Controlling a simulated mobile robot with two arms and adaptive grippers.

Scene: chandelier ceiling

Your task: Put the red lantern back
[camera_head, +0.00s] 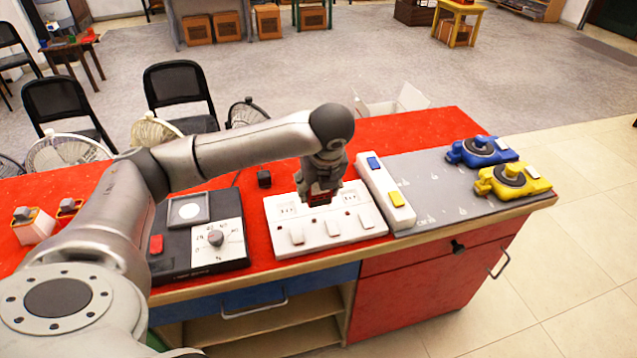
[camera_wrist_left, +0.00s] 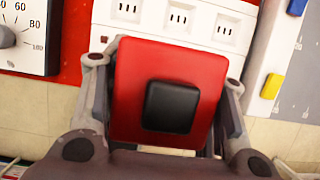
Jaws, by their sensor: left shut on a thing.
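The red lantern is a red block with a black square knob on the side facing the camera. In the left wrist view the red lantern (camera_wrist_left: 135,75) fills the middle, clasped between two grey fingers. My left gripper (camera_head: 321,190) is shut on it in the head view, over the white panel with sockets and switches (camera_head: 315,238). Only a small red part of the lantern shows there, below the fingers. I cannot tell whether it touches the panel. My right gripper is not in view.
A black dial box (camera_head: 197,240) stands left of the panel. A white strip with blue and yellow buttons (camera_head: 385,193) stands right of it. Beyond are blue (camera_head: 482,151) and yellow (camera_head: 513,181) devices on a grey mat (camera_head: 430,170). A small black cube (camera_head: 264,179) lies behind the panel.

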